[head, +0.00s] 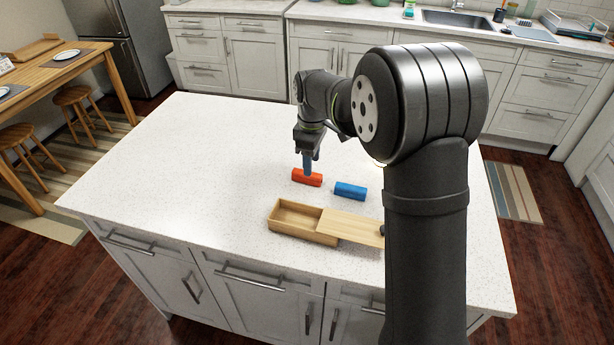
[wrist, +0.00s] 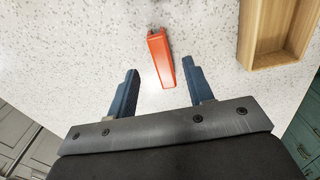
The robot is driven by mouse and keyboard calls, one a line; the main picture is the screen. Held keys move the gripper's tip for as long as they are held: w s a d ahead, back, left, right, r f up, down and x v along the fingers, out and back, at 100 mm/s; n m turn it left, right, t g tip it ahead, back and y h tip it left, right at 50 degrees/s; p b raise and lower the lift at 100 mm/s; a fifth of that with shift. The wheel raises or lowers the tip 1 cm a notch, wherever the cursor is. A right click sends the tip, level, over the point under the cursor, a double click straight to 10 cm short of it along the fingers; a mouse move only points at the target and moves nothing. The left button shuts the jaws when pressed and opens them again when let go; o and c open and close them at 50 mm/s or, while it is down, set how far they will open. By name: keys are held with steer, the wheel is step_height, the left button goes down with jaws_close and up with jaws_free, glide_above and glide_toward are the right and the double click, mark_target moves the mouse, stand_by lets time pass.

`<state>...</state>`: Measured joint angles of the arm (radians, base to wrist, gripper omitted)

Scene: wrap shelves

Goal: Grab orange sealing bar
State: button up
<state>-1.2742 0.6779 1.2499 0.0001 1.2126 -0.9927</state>
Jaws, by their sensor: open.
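The orange sealing bar (head: 307,178) lies on the white countertop, left of a blue bar. In the wrist view the orange bar (wrist: 161,58) sits ahead of my gripper (wrist: 161,84), its near end between the lines of the two blue fingers. My gripper (head: 308,170) is open and empty, pointing down over the bar in the head view. The fingers stand apart on either side of the bar's near end, with gaps on both sides. I cannot tell exactly how high the fingertips are above the counter.
A blue bar (head: 350,191) lies right of the orange one. A wooden box (head: 290,230) with its lid slid partly off to the right stands nearer the counter's front edge; its corner shows in the wrist view (wrist: 262,62). The counter's left side is clear.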

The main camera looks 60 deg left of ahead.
step_height(320, 180, down, 5)
steer(key=shift+d+r, duration=0.1)
jaws_close()
stand_by(0.4)
